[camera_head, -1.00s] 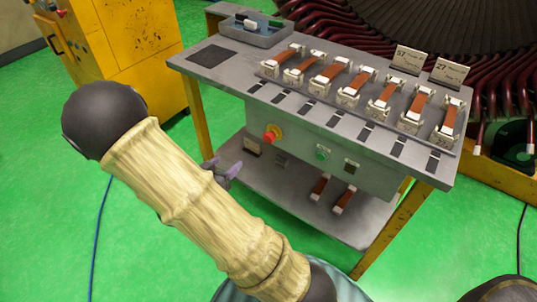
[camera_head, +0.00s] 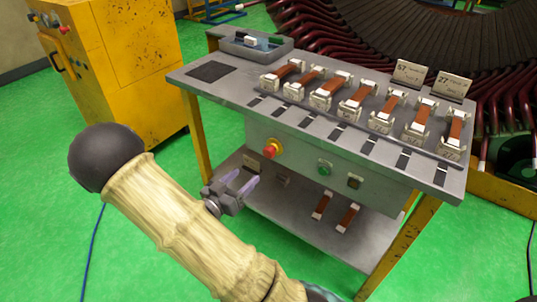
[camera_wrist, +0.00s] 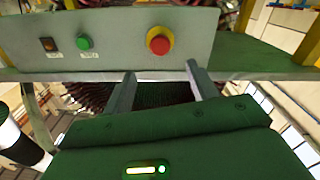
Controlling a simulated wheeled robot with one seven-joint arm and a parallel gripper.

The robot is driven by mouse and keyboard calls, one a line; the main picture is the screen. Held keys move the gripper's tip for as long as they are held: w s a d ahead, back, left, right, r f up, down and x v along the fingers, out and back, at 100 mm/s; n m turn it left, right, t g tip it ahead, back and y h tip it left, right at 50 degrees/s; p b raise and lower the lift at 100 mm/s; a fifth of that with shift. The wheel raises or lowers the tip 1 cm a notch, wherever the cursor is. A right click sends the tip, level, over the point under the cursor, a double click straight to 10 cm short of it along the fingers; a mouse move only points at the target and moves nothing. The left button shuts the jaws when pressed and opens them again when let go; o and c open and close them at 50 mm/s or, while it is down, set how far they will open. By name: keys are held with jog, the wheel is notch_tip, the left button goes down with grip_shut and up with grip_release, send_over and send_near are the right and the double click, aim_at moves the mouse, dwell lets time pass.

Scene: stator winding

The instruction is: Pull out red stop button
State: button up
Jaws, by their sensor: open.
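The red stop button (camera_head: 271,150) with its yellow collar sits on the grey front panel under the tabletop, left of a green button (camera_head: 325,167). It also shows in the wrist view (camera_wrist: 160,40), above and beyond the fingertips. My gripper (camera_head: 245,182) is open and empty, in front of the panel and below the red button in the head view. In the wrist view its two fingers (camera_wrist: 160,75) stand apart, with nothing between them. The fingers do not touch the button.
The workbench (camera_head: 210,98) carries several copper-strapped clamps and a tray (camera_head: 255,48) on top. Its lower shelf (camera_head: 285,215) lies below the panel. A dark switch (camera_head: 354,183) sits right of the green button. A yellow cabinet (camera_head: 120,70) stands at the left.

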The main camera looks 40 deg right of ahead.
aim_at(267, 155)
jog(key=b+x, duration=0.1)
jog(key=x, duration=1.2)
